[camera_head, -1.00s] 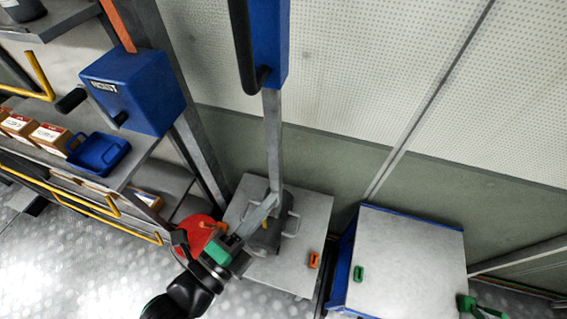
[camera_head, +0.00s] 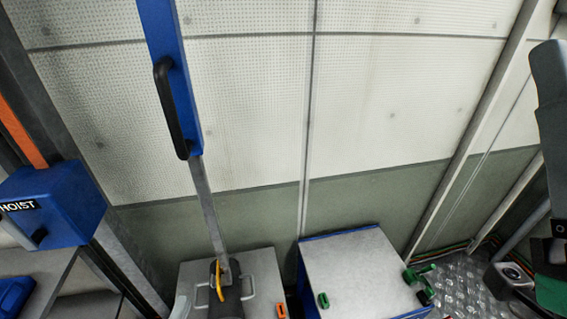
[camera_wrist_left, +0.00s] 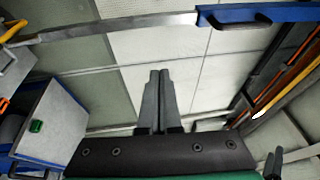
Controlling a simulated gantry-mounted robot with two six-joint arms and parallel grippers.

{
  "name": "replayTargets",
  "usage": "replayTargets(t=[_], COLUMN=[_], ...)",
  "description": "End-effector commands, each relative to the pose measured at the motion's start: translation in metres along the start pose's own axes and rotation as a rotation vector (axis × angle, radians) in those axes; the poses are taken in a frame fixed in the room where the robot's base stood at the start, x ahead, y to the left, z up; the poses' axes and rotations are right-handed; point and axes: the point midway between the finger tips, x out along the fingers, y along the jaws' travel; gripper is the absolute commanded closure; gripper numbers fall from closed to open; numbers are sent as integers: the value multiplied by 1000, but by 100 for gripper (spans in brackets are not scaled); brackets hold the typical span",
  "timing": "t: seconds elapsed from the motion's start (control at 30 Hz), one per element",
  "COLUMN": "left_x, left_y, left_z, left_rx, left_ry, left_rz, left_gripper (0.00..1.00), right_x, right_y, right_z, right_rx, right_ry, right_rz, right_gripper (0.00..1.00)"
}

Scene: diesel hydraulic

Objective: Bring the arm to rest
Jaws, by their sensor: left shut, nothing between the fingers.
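My left gripper (camera_wrist_left: 159,78) shows in the left wrist view. Its two dark grey fingers are together and straight, with nothing between them, and point at the pale wall panels. In the head view, at most a pale sliver by the lower edge could belong to it; I cannot tell.
A blue hoist box (camera_head: 52,205) hangs at the left. A blue lever with a black handle (camera_head: 172,105) rises from a grey cylinder (camera_head: 228,300) on a grey box (camera_head: 262,268). A blue-edged cabinet (camera_head: 355,268) stands beside it. A dark seat (camera_head: 553,115) is at the right. The wall's middle is open.

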Motion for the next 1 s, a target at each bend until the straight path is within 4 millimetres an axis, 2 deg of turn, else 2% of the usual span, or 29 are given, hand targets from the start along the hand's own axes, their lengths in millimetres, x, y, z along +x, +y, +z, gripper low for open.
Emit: replayTargets(t=[0.03, 0.17, 0.27, 0.37, 0.47, 0.5, 0.6, 0.63, 0.7, 0.73, 0.9, 1.0], left_x=[7, 22, 32, 40, 43, 42, 33, 31, 26, 26, 32, 32], left_y=[-19, -65, -108, -160, -227, -257, -326, -340, -361, -364, -360, -359], left_z=[2, 6, 10, 14, 18, 20, 23, 24, 23, 23, 22, 22], left_rx=[0, 0, -19, -91, -240, -327, -604, -691, -887, -968, -1333, -1441], left_ry=[-4, -13, -19, -13, 23, 52, 172, 214, 309, 344, 473, 512], left_rz=[-39, -142, -233, -341, -474, -530, -653, -672, -690, -685, -609, -588], left_gripper=[100, 100, 100, 100, 100, 100, 100, 100, 100, 100, 100, 100], right_x=[2, 5, 8, 11, 15, 17, 19, 20, 19, 19, 19, 19], right_y=[0, 0, 0, 0, 0, 0, 0, 0, 0, 0, 0, 0], right_z=[-2, -5, -8, -11, -14, -16, -18, -19, -18, -18, -18, -18], right_rx=[0, 0, 0, 0, 0, 0, 0, 0, 0, 0, 0, 0], right_ry=[0, 0, 0, 0, 0, 1, 1, 1, 1, 1, 0, 0], right_rz=[0, 0, 0, 0, 0, 0, 0, 0, 0, 0, 0, 0], right_gripper=[50, 50, 50, 50, 50, 50, 50, 50, 50, 50, 50, 50])
